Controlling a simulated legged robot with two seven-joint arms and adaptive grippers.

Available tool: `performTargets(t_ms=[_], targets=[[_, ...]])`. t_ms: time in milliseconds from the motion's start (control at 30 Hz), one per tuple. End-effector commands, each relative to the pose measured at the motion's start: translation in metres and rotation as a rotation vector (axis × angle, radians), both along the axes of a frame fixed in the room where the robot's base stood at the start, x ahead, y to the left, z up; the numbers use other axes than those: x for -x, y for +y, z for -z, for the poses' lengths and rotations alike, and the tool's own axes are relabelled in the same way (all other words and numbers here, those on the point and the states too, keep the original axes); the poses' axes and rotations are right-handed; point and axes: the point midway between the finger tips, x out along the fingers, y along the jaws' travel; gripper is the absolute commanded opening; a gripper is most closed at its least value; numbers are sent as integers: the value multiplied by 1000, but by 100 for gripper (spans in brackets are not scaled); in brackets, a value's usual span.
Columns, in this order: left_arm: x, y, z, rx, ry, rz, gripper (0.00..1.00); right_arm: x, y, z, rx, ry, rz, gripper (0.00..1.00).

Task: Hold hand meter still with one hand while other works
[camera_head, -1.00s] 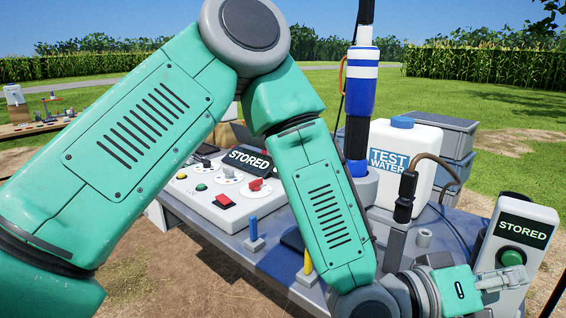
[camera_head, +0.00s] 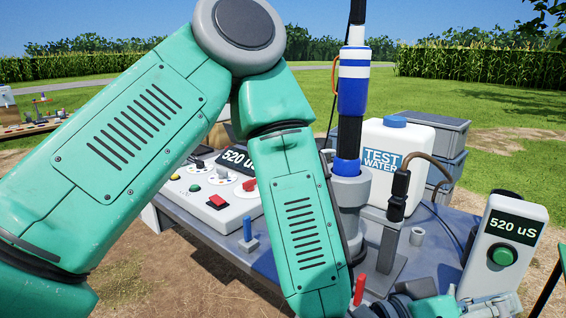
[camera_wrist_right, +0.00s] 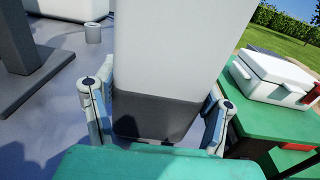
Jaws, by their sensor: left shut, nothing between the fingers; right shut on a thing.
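The hand meter (camera_head: 505,240) stands upright at the lower right of the head view, white with a round green button and a display reading "520 uS". My left arm crosses the head view, and its gripper (camera_head: 492,305) is shut and empty, low in front of the meter. I cannot tell whether it touches the meter. In the right wrist view, my right gripper (camera_wrist_right: 158,100) is shut on the meter's white body (camera_wrist_right: 168,55), around its dark lower part. The meter's display is hidden in that view.
The table holds a control panel (camera_head: 205,197) also reading "520 uS", a blue-and-white probe (camera_head: 353,85) in a grey holder (camera_head: 352,197), and a "TEST WATER" container (camera_head: 410,140). Grey crates (camera_head: 450,130) stand behind. A white case (camera_wrist_right: 275,80) is right in the right wrist view.

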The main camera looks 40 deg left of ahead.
Motion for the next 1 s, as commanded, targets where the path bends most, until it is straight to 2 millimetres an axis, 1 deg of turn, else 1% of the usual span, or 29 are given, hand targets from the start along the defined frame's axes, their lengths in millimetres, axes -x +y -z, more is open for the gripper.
performTargets(t_ms=[433, 467, 500, 533, 833, 933, 1000], targets=[[0, 0, 0, 0, 0, 1, 0, 0, 0, 0, 0, 0, 0, 24], [0, 0, 0, 0, 0, 1, 0, 0, 0, 0, 0, 0, 0, 72], [0, 0, 0, 0, 0, 1, 0, 0, 0, 0, 0, 0, 0, 86], [0, 0, 0, 0, 0, 1, 0, 0, 0, 0, 0, 0, 0, 92], [0, 0, 0, 0, 0, 1, 0, 2, 0, 0, 0, 1, 0, 92], [0, 0, 0, 0, 0, 1, 0, 12, 0, 1, 0, 3, -2, 92], [0, 0, 0, 0, 0, 1, 0, 24, -1, 2, 0, 4, -3, 92]])
